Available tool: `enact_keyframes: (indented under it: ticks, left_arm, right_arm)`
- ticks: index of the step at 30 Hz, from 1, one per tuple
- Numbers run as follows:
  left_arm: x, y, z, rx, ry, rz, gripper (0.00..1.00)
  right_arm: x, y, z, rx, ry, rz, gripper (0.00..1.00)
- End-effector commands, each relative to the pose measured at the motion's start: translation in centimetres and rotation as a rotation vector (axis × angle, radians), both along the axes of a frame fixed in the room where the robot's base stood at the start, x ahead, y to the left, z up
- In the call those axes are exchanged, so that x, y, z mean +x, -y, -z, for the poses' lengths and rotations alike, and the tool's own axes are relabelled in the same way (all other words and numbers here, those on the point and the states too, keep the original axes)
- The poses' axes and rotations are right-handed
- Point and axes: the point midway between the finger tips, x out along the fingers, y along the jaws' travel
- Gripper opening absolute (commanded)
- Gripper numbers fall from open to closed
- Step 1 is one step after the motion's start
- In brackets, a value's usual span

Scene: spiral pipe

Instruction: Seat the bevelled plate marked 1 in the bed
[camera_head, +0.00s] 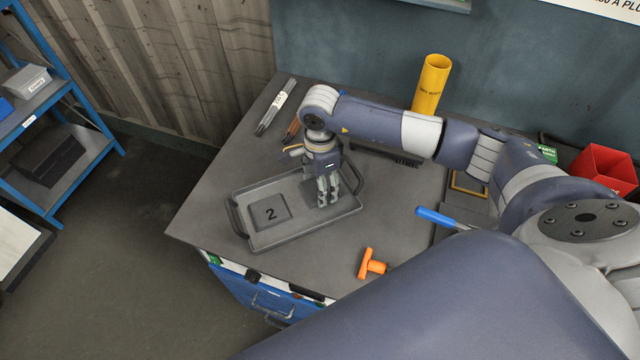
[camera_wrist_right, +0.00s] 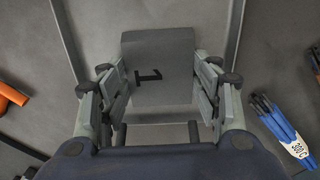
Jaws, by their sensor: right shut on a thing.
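The plate marked 1 (camera_wrist_right: 163,62) is a dark grey, flat plate between the fingers of my right gripper (camera_wrist_right: 160,92) in the right wrist view. In the head view my right gripper (camera_head: 328,197) points down over the right end of a grey tray (camera_head: 303,227); its fingers largely hide the plate there. I cannot tell whether the plate touches the tray floor. The plate marked 2 (camera_head: 268,213) lies in the tray's left half. I cannot make out the bed for certain; a brass-edged frame (camera_head: 468,186) is partly hidden behind my right arm. My left gripper is not in view.
An orange T-handle (camera_head: 370,265) lies near the bench's front edge. A blue-handled tool (camera_head: 437,217) lies right of the tray. A yellow tube (camera_head: 431,84) stands at the back, a red bin (camera_head: 606,170) at the right. Rods (camera_head: 277,106) lie behind the tray.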

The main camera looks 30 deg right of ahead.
Motion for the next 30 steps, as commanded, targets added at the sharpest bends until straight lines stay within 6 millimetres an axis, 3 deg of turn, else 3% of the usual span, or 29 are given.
enact_keyframes:
  ticks: [9, 30]
  left_arm:
    - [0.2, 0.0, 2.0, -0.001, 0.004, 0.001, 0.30]
    - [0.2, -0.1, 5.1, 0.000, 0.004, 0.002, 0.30]
  right_arm:
    - [0.3, 0.0, -3.2, 0.001, 0.011, -0.002, 0.07]
    - [-9.9, -2.5, -4.2, 0.002, 0.004, -0.003, 0.07]
